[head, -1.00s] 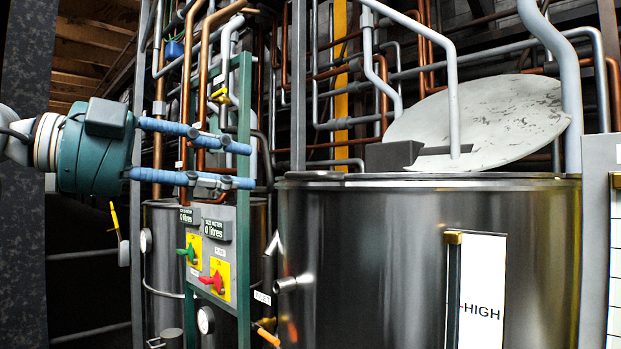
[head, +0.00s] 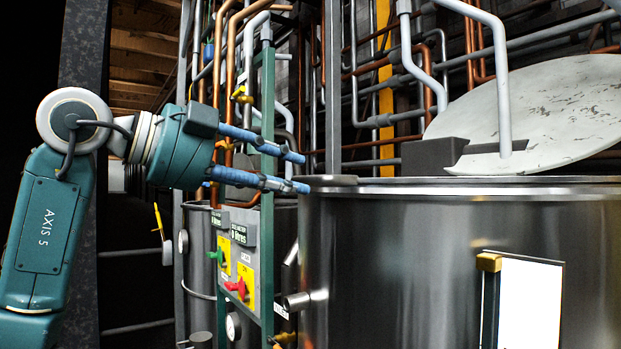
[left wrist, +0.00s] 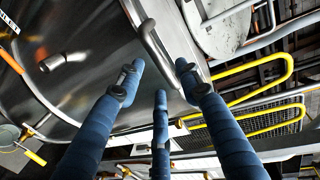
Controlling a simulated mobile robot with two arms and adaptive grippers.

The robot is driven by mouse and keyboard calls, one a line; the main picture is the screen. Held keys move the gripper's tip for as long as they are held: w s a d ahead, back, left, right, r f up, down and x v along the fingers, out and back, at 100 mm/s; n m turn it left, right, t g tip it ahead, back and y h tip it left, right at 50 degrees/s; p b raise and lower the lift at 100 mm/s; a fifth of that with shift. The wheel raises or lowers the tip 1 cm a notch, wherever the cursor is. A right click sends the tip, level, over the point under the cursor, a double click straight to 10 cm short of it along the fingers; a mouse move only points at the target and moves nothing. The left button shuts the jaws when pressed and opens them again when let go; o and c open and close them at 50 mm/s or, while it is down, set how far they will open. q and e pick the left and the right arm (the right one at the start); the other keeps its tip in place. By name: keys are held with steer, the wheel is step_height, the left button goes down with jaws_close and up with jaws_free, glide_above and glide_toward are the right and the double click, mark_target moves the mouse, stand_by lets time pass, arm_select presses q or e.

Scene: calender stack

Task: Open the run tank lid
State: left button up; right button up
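The run tank (head: 400,260) is a large steel drum at the right of the head view; it also shows in the left wrist view (left wrist: 90,90). Its pale, scuffed round lid (head: 555,115) stands tilted up behind the rim, hinged near a dark block; a pale disc, apparently this lid, shows in the left wrist view (left wrist: 222,32). My left gripper (head: 305,173) has blue fingers spread apart at the tank's left rim. In the left wrist view a dark metal bar (left wrist: 155,48) lies just beyond and between the fingertips; contact is unclear. My right gripper is not in view.
A metal spout (head: 303,299) juts from the tank's left side. Pipes (head: 495,70) crowd behind and above the tank. Yellow railings (left wrist: 265,75) show in the wrist view.

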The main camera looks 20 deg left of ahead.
mark_target(308, 183)
arm_select(q)
steer(key=x, duration=0.4)
steer(key=shift+w+d+p, duration=0.15)
steer(key=shift+d+p, duration=0.05)
steer(key=shift+p, duration=0.15)
steer(key=shift+w+d, duration=0.15)
steer(key=shift+w, duration=0.1)
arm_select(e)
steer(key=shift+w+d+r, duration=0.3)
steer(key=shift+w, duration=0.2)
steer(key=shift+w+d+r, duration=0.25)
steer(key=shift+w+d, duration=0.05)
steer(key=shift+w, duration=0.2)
arm_select(q)
steer(key=shift+c, duration=0.2)
jaws_close()
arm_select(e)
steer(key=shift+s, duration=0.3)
